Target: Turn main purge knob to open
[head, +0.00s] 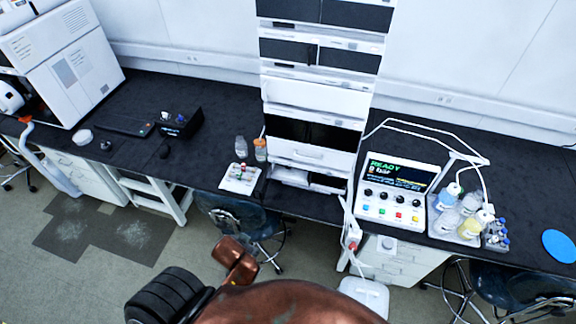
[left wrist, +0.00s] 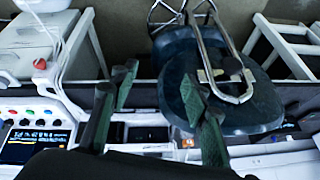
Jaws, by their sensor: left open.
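The white control panel (head: 362,211) stands on the black bench right of the stack, its screen (head: 399,174) reading READY. It has a row of dark knobs (head: 384,196) above coloured buttons. I cannot tell which knob, if any, is the main purge knob. The tall white chromatography stack (head: 310,97) stands in the middle. In the left wrist view, my left gripper (left wrist: 160,76) is open and empty, its dark green fingers apart. The panel (left wrist: 22,105) shows upside down at its left edge, apart from the fingers. My right gripper is not in view.
A tray of bottles (head: 434,222) and a vial rack (head: 495,236) stand right of the panel. White tubing (head: 445,146) loops behind it. A dark chair (head: 238,216) stands below the bench, also large in the wrist view (left wrist: 165,60). A white jug (head: 365,292) is below.

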